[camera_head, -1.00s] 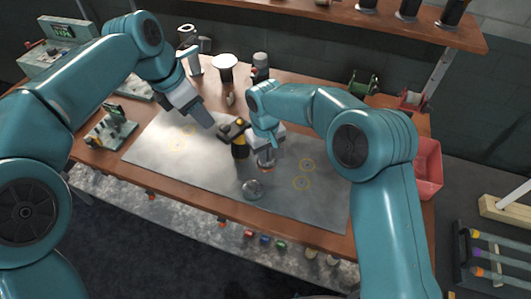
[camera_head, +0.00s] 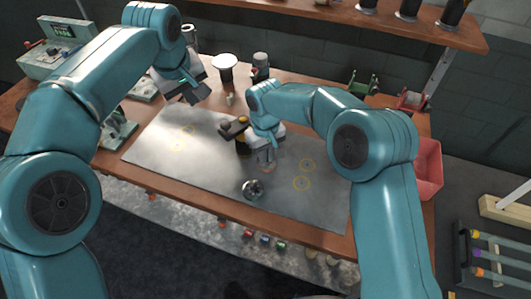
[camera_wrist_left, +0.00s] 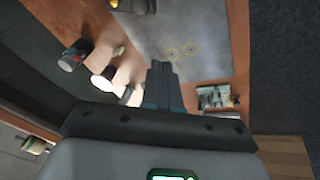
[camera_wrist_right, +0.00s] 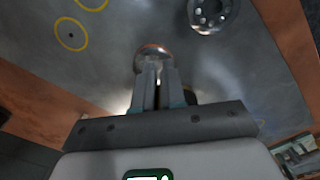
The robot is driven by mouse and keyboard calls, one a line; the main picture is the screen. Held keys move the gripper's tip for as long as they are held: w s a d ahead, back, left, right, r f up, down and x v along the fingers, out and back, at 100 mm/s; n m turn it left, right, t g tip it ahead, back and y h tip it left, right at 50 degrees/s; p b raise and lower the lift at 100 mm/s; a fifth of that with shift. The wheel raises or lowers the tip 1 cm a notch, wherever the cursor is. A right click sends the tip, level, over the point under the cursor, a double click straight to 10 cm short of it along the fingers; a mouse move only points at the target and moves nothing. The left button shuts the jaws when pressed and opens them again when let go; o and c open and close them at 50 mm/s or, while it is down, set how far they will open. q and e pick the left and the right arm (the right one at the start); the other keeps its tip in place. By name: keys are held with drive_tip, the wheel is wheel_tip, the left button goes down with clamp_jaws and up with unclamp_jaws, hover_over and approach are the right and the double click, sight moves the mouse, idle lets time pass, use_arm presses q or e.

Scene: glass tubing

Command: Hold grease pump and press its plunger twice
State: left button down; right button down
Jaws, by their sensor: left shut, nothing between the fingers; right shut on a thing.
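My right gripper (camera_head: 267,158) is low over the metal sheet, shut on a small round shiny piece with an orange-brown rim (camera_wrist_right: 152,50). I cannot tell for sure that this is the grease pump; the fingers hide much of it. A round metal piece with dark holes (camera_head: 253,188) sits on the sheet, in front and to the left of that gripper; it shows in the right wrist view (camera_wrist_right: 210,12) too. A black and yellow thing (camera_head: 240,135) stands just behind-left of the gripper. My left gripper (camera_head: 193,95) is shut and empty above the sheet's back-left edge.
The grey metal sheet (camera_head: 200,170) has several yellow rings and much clear room on its left. A white-topped cup (camera_head: 225,62) and a dark jar (camera_head: 261,62) stand behind. A red bin (camera_head: 428,165) is at the right end, a small device (camera_head: 118,130) at the left.

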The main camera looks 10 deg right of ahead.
sight(225, 122)
use_arm(q)
drive_tip(key=d+f+m+t+y, duration=0.1)
drive_tip(key=d+m, duration=0.4)
drive_tip(key=d, duration=0.2)
drive_tip(key=shift+w+a+f, duration=0.1)
drive_tip(key=shift+w+f, duration=0.05)
drive_tip(key=shift+f, duration=0.9)
drive_tip(key=shift+w+a+f, duration=0.1)
drive_tip(key=shift+w+f, duration=0.05)
drive_tip(key=shift+f, duration=0.95)
drive_tip(key=shift+w+f, duration=0.15)
drive_tip(key=shift+f, duration=0.9)
drive_tip(key=shift+f, duration=0.1)
drive_tip(key=shift+f, duration=1)
drive_tip(key=shift+r, duration=0.85)
drive_tip(key=shift+f, duration=0.1)
